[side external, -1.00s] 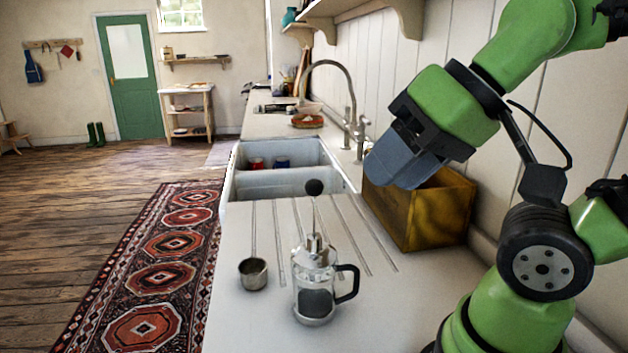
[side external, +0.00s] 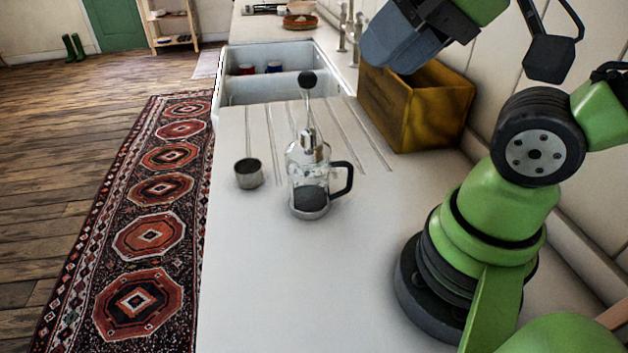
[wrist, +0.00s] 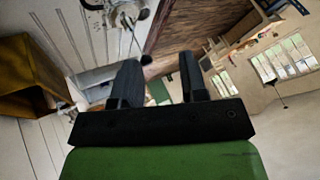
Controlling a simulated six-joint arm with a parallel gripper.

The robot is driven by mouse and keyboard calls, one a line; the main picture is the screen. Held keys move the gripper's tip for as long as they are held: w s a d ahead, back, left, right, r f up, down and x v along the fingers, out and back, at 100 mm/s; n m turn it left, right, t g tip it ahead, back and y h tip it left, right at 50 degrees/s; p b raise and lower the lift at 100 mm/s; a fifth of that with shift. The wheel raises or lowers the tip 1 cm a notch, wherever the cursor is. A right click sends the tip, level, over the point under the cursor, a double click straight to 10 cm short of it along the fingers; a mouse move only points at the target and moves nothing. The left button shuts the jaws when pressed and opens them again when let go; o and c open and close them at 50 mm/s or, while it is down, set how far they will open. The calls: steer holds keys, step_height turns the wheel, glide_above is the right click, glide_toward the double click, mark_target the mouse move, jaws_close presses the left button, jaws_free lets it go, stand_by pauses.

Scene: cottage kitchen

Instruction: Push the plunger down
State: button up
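A glass French press (side external: 309,185) with a metal lid and black handle stands upright on the white counter. Its plunger rod is raised well above the lid, topped by a round black knob (side external: 307,79). Dark material sits at the bottom of the glass. In the wrist view the press (wrist: 122,12) is at the top and the knob (wrist: 146,59) lies near the left fingertip in the picture. My gripper (side external: 385,50) hangs to the right of the knob and apart from it. In the wrist view my gripper (wrist: 158,72) shows two fingers spread with nothing between them.
A metal cup (side external: 249,173) stands left of the press. A wooden box (side external: 420,110) is behind it on the right, below my gripper. The sink (side external: 280,60) lies beyond the grooved drainer. The counter in front of the press is clear.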

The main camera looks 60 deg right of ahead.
jaws_close()
steer(key=w+d+r+m+g, duration=0.5)
steer(key=w+d+r, duration=0.3)
steer(key=w, duration=0.4)
steer(key=shift+w+r+g, duration=0.35)
steer(key=shift+r+g, duration=0.15)
steer(key=shift+g, duration=0.1)
steer(key=shift+d, duration=0.1)
